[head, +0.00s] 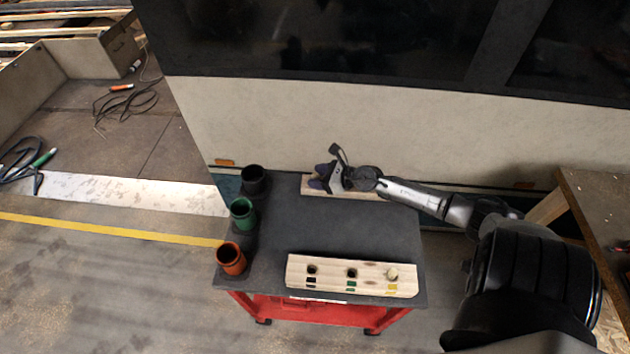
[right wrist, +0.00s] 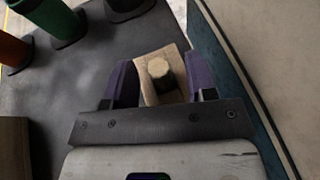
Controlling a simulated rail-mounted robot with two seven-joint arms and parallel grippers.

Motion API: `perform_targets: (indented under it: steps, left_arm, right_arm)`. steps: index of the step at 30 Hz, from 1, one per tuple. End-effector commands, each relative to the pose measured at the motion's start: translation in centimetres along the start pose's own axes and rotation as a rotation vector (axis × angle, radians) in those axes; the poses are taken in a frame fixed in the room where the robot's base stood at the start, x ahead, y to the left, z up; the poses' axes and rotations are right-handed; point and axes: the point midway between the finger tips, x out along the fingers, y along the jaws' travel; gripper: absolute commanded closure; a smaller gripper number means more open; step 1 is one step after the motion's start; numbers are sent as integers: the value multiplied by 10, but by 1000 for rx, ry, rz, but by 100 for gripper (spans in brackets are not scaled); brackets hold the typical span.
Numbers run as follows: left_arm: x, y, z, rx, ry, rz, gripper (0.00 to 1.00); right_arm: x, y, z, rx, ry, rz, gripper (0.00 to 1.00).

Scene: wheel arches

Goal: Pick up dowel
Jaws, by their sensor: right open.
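A light wooden dowel (right wrist: 158,69) stands in a wooden block (right wrist: 177,61) in the right wrist view, its top facing the camera and its side in dark shadow. My right gripper (head: 321,177) is open over this block (head: 311,191) at the back of the table. Its two purple fingers are on either side of the dowel, with some space visible at each side. In the head view the gripper hides this dowel. A second wooden block (head: 319,282) lies at the table's front, with black, green and yellow marks. A pale peg (head: 392,274) shows above its yellow mark. My left gripper is not in view.
Black (head: 254,180), green (head: 242,213) and orange (head: 231,259) cups stand along the left edge of the dark table (head: 330,228). A large pale panel (head: 400,140) rises close behind the table. The table's middle is clear.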

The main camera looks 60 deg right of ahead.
Motion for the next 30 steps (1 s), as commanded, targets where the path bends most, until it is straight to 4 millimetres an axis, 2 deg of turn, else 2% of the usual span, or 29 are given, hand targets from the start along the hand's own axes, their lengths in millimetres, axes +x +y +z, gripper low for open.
perform_targets:
  steps: [4,13,30]
  left_arm:
    - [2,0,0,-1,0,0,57]
    - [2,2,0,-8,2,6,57]
    - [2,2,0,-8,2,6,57]
  right_arm:
    - [10,0,0,0,-1,1,49]
    - [12,0,0,-1,1,1,49]
    - [12,0,0,0,1,1,100]
